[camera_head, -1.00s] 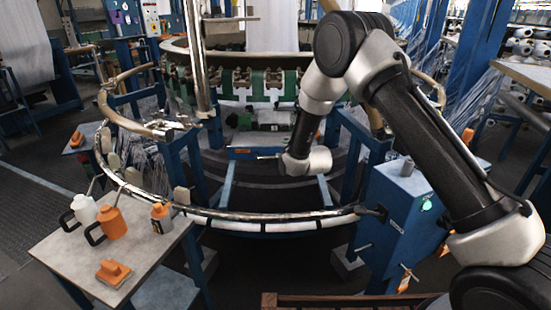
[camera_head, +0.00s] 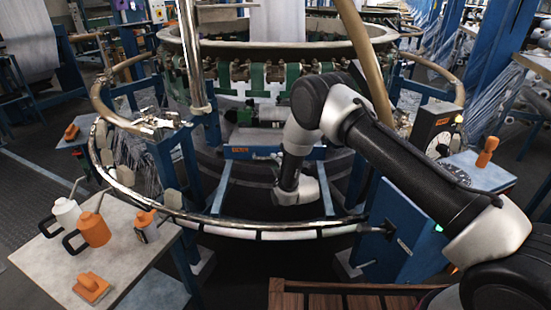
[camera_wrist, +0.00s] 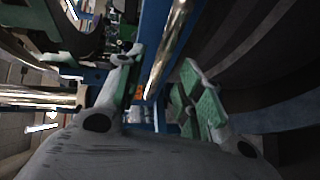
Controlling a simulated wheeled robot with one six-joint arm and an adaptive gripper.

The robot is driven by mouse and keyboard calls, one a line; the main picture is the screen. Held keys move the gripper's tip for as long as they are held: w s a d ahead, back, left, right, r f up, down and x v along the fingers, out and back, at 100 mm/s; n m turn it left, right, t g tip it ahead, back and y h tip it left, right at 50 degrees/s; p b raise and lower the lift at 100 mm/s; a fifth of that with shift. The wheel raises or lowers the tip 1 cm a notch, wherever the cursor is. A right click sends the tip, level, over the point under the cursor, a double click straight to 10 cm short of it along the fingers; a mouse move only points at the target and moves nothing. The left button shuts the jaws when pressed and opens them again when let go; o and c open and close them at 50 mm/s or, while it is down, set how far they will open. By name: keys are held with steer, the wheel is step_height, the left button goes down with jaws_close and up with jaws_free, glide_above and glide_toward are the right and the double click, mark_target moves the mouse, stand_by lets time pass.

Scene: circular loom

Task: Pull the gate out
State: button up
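The gate appears to be the curved polished rail with pale strips (camera_head: 262,232) across the front of the loom. It meets the blue post (camera_head: 400,232) on the right. My arm's wrist is just behind the rail in the head view; my gripper's fingers are hidden there. In the wrist view my gripper (camera_wrist: 165,62) is open, its green-padded fingers spread wide. A shiny metal tube (camera_wrist: 168,45) runs between the fingers in the picture. I cannot tell whether it lies within their grasp or beyond it, and no contact shows.
A small table (camera_head: 135,245) at left holds a white can (camera_head: 66,213), an orange can (camera_head: 95,228) and other orange-topped items. A slatted wooden surface (camera_head: 340,302) is at the bottom. The loom ring (camera_head: 270,47) stands behind. Blue uprights crowd both sides.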

steer(key=shift+x, duration=2.3)
jaws_close()
